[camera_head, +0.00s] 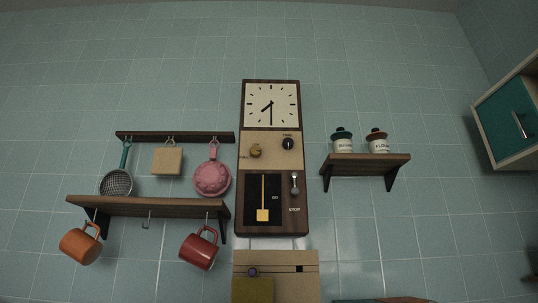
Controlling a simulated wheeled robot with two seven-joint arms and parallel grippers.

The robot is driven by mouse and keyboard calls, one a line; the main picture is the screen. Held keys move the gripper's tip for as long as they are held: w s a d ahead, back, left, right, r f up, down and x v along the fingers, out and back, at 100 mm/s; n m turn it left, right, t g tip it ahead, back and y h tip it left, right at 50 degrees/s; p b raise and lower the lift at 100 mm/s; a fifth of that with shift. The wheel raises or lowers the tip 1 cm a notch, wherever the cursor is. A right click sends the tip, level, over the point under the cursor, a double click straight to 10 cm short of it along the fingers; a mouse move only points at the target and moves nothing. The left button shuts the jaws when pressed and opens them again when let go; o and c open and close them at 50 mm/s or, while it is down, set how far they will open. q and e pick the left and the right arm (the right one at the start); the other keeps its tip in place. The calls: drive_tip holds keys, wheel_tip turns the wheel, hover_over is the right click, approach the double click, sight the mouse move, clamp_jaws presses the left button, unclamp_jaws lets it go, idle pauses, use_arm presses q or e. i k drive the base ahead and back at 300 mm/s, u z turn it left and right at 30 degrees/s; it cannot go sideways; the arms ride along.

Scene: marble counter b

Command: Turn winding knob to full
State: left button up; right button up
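A tall wooden wall clock (302,208) hangs in the middle of the view. Its white face (271,105) is at the top. On the pale panel below, a brass knob (256,150) sits at the left, apparently the winding knob; its small label is too blurred to read. A black dial (288,143) with a light mark sits to its right. Lower down are a yellow pendulum (263,214) in a dark window and a lever (294,184) above the word STOP. Neither of my grippers is in view.
At the left, shelves hold hanging mugs (198,251), a strainer (116,183) and a pink pan (212,178). A shelf (364,160) at the right carries two jars. A tan box-like object (276,259) is below the clock.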

sight(256, 151)
drive_tip(key=u, duration=0.5)
drive_tip(key=k, duration=0.6)
drive_tip(key=u, duration=0.95)
drive_tip(key=i, duration=0.7)
drive_tip(key=z, duration=0.5)
drive_tip(key=i, duration=0.65)
drive_tip(key=z, duration=0.5)
